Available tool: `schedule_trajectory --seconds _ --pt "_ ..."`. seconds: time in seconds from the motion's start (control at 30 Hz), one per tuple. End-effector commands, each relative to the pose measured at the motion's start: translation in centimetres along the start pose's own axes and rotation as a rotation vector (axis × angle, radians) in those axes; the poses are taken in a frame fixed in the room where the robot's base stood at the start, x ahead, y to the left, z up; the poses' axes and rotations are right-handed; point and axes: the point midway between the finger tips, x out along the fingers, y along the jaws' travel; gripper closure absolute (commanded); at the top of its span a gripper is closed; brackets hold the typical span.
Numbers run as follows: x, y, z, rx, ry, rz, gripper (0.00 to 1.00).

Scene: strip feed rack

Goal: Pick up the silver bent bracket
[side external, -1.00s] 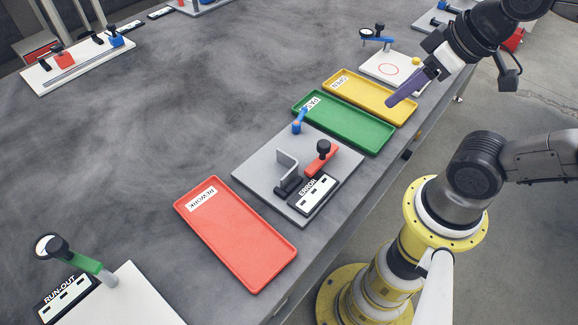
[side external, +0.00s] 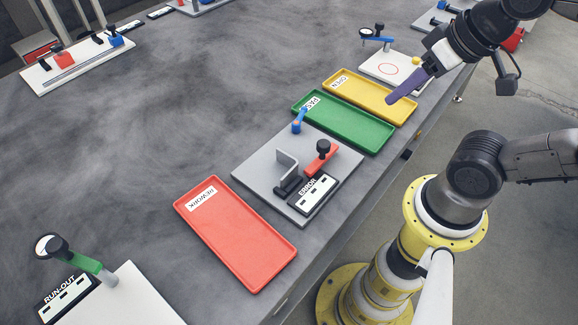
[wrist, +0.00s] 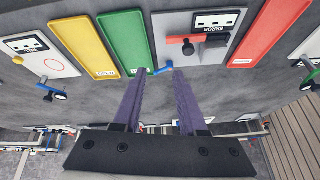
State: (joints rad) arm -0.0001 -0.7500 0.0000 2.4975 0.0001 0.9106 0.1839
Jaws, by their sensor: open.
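The silver bent bracket (side external: 287,162) stands on the grey fixture plate (side external: 262,165) in the side external view, beside a red lever with a black knob (side external: 322,150). My gripper (side external: 392,99) has purple fingers and is up at the right, over the yellow tray and well apart from the bracket. In the wrist view my gripper (wrist: 160,74) is open, with two separate fingers and nothing between them. The fixture plate (wrist: 162,22) shows beyond the fingertips there, but the bracket is hard to make out.
A blue clamp (side external: 298,124) rises from the plate's back corner, and an ERROR box (side external: 313,192) sits in front. A green tray (side external: 360,137) and a yellow tray (side external: 345,90) lie on one side, a red tray (side external: 235,240) on the other. The table's left middle is clear.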

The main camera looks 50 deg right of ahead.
Motion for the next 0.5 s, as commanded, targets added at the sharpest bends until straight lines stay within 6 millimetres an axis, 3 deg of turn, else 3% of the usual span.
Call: schedule_trajectory --seconds 0.27,0.5 --pt "-1.0 -1.0 -2.7 0.594 -0.036 0.007 0.59" --pt "0.1 -3.8 -6.1 1.067 -0.144 0.072 0.59"
